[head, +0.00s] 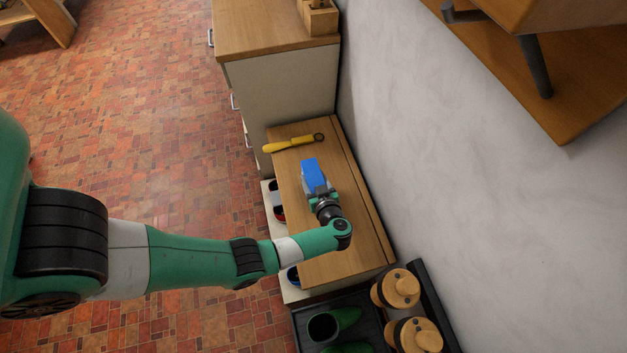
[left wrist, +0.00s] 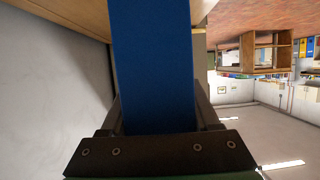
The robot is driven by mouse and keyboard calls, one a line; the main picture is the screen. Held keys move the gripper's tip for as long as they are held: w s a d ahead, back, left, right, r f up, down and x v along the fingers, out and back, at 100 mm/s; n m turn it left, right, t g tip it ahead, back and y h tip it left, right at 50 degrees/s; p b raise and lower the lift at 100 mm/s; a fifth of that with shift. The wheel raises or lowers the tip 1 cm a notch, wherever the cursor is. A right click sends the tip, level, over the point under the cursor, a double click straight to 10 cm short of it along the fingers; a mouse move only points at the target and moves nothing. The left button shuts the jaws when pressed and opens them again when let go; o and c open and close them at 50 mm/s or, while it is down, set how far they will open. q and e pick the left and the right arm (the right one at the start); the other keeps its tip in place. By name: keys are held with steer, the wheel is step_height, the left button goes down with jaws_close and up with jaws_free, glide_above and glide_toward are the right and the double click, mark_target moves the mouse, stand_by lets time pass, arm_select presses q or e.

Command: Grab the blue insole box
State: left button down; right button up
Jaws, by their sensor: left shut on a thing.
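The blue insole box (head: 313,174) is over the low wooden cabinet top in the head view. My left gripper (head: 318,190) is shut on its near end. In the left wrist view the blue box (left wrist: 152,65) fills the space between the two fingers of my left gripper (left wrist: 160,115) and stretches away from the palm. I cannot tell from these frames whether the box touches the cabinet top. My right gripper is in neither view.
A yellow-handled tool (head: 290,144) lies at the far end of the low cabinet top (head: 350,245). A taller cabinet (head: 285,85) stands beyond it. A wall (head: 450,130) rises on the right. A dark tray (head: 352,305) with green boots and wooden pieces sits at the near end.

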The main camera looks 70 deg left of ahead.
arm_select(q)
steer(key=r+p, duration=0.2)
steer(key=r, duration=0.1)
steer(key=r+p, duration=0.1)
steer(key=p, duration=0.1)
steer(key=shift+s+d+r, duration=0.1)
steer(key=shift+s+r, duration=0.25)
steer(key=s+d+r+p, duration=0.3)
steer(key=s+r+p, duration=0.5)
steer(key=s+p, duration=0.3)
steer(key=shift+s+d, duration=0.4)
steer(key=shift+s, duration=0.5)
